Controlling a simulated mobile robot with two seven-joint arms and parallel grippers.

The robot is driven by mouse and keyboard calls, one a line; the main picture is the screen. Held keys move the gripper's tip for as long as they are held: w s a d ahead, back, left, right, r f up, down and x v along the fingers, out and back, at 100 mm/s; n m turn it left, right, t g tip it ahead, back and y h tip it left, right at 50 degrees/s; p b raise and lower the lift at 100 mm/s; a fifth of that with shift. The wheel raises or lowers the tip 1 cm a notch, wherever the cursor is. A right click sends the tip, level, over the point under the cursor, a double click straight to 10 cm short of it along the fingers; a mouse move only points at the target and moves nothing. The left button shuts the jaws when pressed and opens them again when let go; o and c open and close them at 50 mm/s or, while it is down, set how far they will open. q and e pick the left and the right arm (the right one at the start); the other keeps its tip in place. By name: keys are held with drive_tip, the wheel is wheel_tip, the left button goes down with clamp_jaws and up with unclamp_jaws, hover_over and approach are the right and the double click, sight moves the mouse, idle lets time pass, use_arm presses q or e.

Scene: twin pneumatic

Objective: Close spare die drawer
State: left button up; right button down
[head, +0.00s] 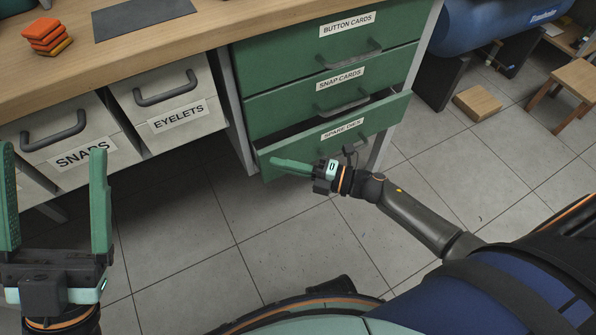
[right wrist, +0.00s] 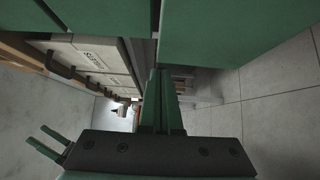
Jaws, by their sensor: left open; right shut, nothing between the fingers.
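The spare die drawer (head: 385,118) is the bottom green drawer of the cabinet. It stands part-way out, with a dark gap above its front. Its label is partly legible and my right arm hides part of its handle. My right gripper (head: 275,162) is shut and empty, its fingers lying across the lower left of the drawer front; I cannot tell whether they touch it. In the right wrist view the shut fingers (right wrist: 160,75) point ahead beside a large green panel (right wrist: 235,35). My left gripper (head: 52,150) is open and empty at the far left, fingers up.
Two green drawers, snap cards (head: 335,95) and button cards (head: 310,45), sit above. Pale drawers, snaps (head: 50,130) and eyelets (head: 165,90), are at left under the wooden worktop (head: 190,40). A blue tank (head: 480,30) and stool (head: 575,80) stand at right.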

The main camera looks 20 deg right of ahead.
sight(282, 148)
drive_tip(key=shift+w+a, duration=0.1)
drive_tip(key=shift+w, duration=0.6)
drive_tip(key=w+b, duration=0.2)
drive_tip(key=w, duration=0.2)
drive_tip(key=shift+w+a+f, duration=0.1)
drive_tip(key=shift+w, duration=0.05)
drive_tip(key=shift+w+r, duration=0.15)
drive_tip(key=shift+r, duration=0.05)
